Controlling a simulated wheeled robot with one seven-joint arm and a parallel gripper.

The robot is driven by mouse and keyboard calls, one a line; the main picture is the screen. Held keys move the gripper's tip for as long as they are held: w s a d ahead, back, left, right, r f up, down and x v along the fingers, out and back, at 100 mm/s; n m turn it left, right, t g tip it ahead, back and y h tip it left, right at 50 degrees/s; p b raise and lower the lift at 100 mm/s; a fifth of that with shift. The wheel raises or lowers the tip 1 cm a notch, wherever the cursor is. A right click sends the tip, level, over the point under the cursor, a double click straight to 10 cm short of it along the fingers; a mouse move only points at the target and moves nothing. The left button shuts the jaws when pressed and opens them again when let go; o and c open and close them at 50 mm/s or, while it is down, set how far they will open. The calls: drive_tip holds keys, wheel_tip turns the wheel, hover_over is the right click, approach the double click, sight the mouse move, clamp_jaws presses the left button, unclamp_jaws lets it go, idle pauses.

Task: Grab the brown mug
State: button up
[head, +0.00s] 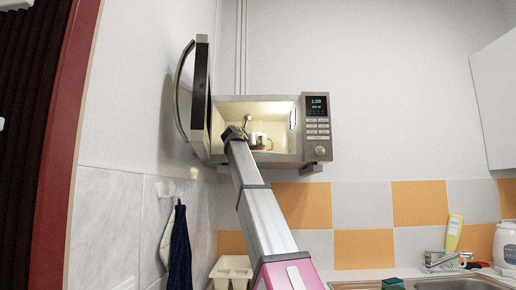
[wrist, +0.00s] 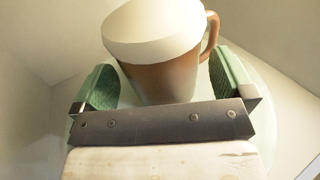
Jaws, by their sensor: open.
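The brown mug (wrist: 165,78) fills the top middle of the wrist view. It has a broad cream-white upper band, a brown lower body and a brown handle on its right. It stands upright on a pale round plate (wrist: 262,118). My gripper (wrist: 170,85) is open, with one green pad on each side of the mug's lower body. Whether the pads touch the mug is hard to tell. In the head view the mug (head: 262,141) is small inside the lit microwave (head: 318,128), partly hidden by my arm.
The microwave door (head: 194,95) stands open on the left. The cavity walls lie close around my gripper. Below are a sink (head: 455,284) and tap (head: 440,262), a yellow bottle (head: 454,232) and a pale rack (head: 231,270). A dark cloth (head: 179,245) hangs on the left wall.

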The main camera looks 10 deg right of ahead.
drive_tip(key=shift+x, duration=1.1)
drive_tip(key=c, duration=1.1)
drive_tip(key=shift+r, duration=0.1)
